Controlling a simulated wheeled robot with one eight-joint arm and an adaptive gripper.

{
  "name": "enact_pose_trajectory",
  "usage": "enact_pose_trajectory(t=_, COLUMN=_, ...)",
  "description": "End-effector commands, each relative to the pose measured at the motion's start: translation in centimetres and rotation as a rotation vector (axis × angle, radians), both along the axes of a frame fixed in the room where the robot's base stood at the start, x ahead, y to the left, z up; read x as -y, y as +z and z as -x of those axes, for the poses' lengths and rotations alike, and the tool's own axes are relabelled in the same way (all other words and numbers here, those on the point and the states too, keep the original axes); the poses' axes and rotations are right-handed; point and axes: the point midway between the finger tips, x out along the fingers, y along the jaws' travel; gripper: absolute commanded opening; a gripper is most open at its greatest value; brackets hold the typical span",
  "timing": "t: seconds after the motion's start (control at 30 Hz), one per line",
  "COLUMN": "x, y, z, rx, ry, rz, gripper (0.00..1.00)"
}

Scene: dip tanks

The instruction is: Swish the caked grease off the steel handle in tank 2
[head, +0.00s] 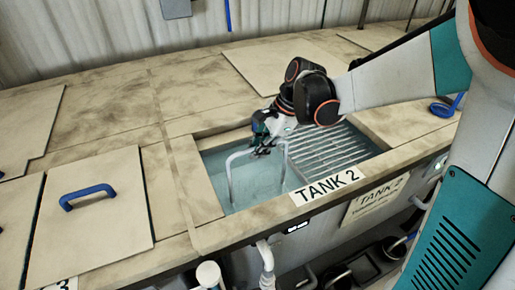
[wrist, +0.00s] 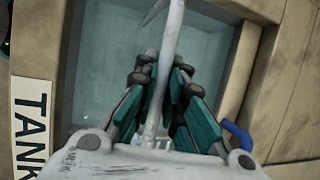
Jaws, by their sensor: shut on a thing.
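My gripper (head: 262,148) is over the open tank marked TANK 2 (head: 183,190) and is shut on the steel handle (head: 231,180). The handle is a pale grey bent bar, with its legs pointing down into the tank opening. In the wrist view the handle (wrist: 172,38) runs between the two teal-and-dark fingers (wrist: 158,85), over blue-grey liquid (wrist: 110,45). I cannot tell how deep its legs reach into the liquid. No grease patch can be made out clearly on the bar.
A ribbed draining rack (head: 335,150) fills the right side of the tank opening. A closed lid with a blue handle (head: 88,196) lies to the left. Another blue handle (head: 447,106) is at the right. A pale pipe (head: 265,256) runs down the tank front.

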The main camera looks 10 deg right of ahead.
Motion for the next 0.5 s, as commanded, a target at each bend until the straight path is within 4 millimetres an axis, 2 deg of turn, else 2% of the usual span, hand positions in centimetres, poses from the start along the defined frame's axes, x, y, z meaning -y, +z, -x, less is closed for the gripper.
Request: enact_pose_trajectory(t=0.5, x=0.0, y=6.5, z=0.0, rx=0.0, ry=0.0, rz=-0.001, gripper=0.0)
